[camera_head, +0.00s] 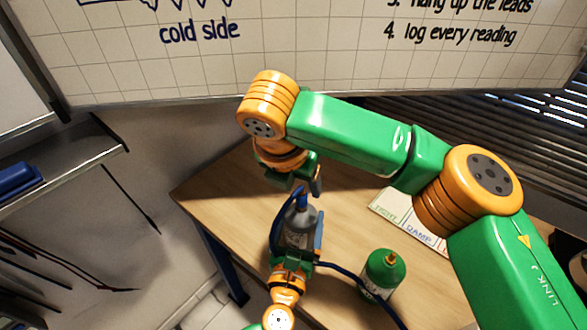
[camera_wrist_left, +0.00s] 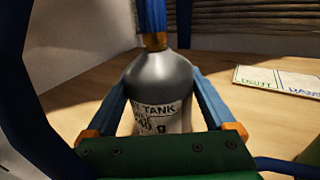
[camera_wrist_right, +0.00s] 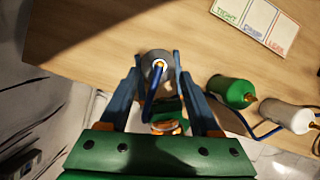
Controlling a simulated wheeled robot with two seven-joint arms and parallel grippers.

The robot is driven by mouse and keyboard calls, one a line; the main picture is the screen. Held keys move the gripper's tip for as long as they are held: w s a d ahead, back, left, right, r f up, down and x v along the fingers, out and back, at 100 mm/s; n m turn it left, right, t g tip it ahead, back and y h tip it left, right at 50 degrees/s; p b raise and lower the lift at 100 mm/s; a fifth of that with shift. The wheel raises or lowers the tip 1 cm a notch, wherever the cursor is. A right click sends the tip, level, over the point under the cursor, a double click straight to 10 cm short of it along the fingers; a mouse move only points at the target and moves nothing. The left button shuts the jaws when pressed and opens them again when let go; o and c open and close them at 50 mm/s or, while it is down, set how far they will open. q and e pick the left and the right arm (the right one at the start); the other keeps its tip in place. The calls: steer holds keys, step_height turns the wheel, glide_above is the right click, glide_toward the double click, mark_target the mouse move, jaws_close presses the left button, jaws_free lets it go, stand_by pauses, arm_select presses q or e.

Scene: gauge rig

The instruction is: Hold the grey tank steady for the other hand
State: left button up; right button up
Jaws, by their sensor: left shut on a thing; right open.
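The grey tank (camera_head: 300,232) stands upright on the wooden table, with a white label. A brass fitting with a blue hose (camera_wrist_left: 153,15) sits on its top. My left gripper (camera_wrist_left: 155,88) is shut on the grey tank (camera_wrist_left: 160,75), one blue finger on each side of its body. My right gripper (camera_wrist_right: 160,76) is open and empty above the tank. In the right wrist view the tank's round top (camera_wrist_right: 152,60) shows beyond and between its fingers. In the head view my right gripper (camera_head: 304,186) is partly hidden by its own arm.
A green tank (camera_head: 383,272) stands right of the grey one. A blue hose (camera_head: 345,272) crosses the table. A card with printed words (camera_head: 408,217) lies behind. The table's left part (camera_head: 225,190) is clear.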

mark_target(301, 191)
steer(key=x, duration=0.5)
steer(key=shift+w+f, duration=0.1)
steer(key=shift+f, duration=0.3)
jaws_close()
